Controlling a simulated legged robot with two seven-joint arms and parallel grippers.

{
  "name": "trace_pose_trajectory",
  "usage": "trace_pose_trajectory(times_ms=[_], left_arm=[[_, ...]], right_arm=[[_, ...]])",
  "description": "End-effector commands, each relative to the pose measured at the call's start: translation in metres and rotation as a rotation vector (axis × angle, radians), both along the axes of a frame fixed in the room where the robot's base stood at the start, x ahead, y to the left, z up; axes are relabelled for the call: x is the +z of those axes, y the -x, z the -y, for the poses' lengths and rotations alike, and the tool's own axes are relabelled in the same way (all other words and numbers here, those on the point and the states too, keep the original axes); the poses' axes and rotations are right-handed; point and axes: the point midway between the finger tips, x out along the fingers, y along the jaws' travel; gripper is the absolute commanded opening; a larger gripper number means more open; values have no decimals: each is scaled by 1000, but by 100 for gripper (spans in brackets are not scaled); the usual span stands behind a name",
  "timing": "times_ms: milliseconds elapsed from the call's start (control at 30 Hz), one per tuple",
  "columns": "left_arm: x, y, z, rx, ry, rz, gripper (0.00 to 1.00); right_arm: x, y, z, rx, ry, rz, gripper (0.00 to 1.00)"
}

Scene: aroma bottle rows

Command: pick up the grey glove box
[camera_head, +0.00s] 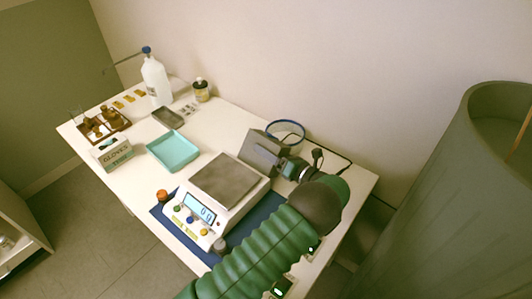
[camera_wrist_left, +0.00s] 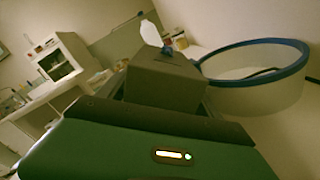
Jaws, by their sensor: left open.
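My right gripper is not in view.
A scale (camera_head: 205,212) stands on a blue mat (camera_head: 171,228). A white bottle (camera_head: 156,82) stands at the back. A blue-rimmed ring (camera_head: 298,126) is beside my gripper.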

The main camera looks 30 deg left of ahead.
Motion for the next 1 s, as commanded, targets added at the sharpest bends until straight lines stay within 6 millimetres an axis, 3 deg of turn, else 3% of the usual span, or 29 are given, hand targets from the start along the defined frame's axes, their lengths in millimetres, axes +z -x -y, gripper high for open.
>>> trace_pose_trajectory(times_ms=[200,767,1000], left_arm=[[0,-1,-4,-1,1,0,75],[0,-1,-2,-3,0,0,3],[2,-1,-2,-2,-2,1,0]], right_arm=[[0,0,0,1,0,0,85],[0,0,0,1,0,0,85],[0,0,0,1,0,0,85]])
